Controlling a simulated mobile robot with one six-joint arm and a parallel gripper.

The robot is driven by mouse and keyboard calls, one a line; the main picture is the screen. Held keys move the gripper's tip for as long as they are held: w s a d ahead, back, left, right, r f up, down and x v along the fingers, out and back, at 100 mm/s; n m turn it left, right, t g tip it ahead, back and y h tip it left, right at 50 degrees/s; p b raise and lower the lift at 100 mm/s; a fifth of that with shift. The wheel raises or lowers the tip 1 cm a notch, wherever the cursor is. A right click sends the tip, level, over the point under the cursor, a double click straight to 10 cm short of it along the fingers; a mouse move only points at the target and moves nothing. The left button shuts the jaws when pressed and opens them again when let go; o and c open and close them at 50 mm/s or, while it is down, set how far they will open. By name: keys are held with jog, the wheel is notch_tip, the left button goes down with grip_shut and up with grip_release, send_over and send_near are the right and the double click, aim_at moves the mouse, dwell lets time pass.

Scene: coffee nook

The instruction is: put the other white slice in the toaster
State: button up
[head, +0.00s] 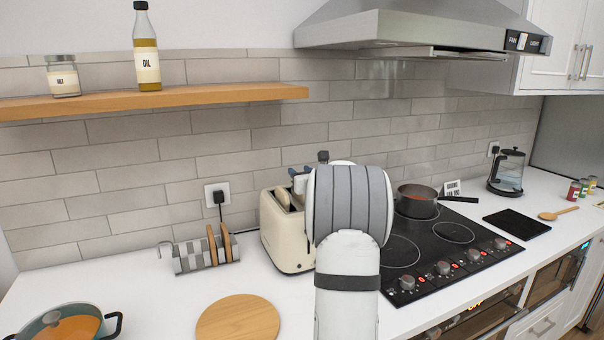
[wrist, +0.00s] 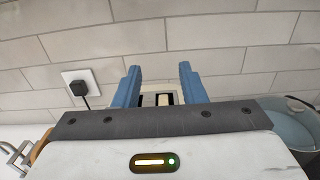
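The cream toaster (head: 285,238) stands on the counter, partly hidden behind my arm. A tan edge, perhaps a slice (head: 283,198), shows in its left slot. My gripper (head: 297,180) is over the toaster. In the wrist view my gripper (wrist: 159,72) has its blue fingers apart, with no slice visible between them. Dark slots and a pale strip (wrist: 163,99) show beyond the fingers; I cannot tell whether the strip is bread. Two brown-crusted slices (head: 212,244) (head: 226,242) stand in the grey rack (head: 190,262) left of the toaster. I see no clearly white slice.
A round wooden board (head: 238,320) lies in front of the rack. A pot of orange food (head: 72,328) is at the front left. The hob (head: 440,245) with a saucepan (head: 416,203) is on the right. A shelf (head: 150,99) holds oil and salt.

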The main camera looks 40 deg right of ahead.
jog(key=shift+b+v, duration=1)
jog(key=shift+v, duration=2.9)
jog(key=s+a+f+n+g+y, duration=0.25)
jog(key=a+n, duration=0.35)
jog(key=a, duration=0.5)
jog(key=s+a+f+n+g+y, duration=0.15)
jog(key=a+n+y, duration=0.35)
jog(key=a, duration=0.5)
jog(key=s+a+f+n+g+y, duration=0.1)
jog(key=a+f+n+g+y, duration=0.15)
jog(key=a+n, duration=0.7)
jog(key=s+a+f+n+g, duration=0.5)
jog(key=s+a+n, duration=0.2)
jog(key=s+a, duration=0.35)
jog(key=s+f+n+g+h, duration=0.1)
jog(key=s+f+n+h, duration=0.1)
jog(key=s+n, duration=0.3)
jog(key=s+d+f+n+g+h, duration=0.1)
jog(key=s+f+n+g+h, duration=0.1)
jog(key=s+n, duration=0.4)
jog(key=s+f+h, duration=0.1)
jog(key=s, duration=0.1)
jog(key=shift+s+d+h, duration=0.3)
jog(key=shift+s, duration=0.05)
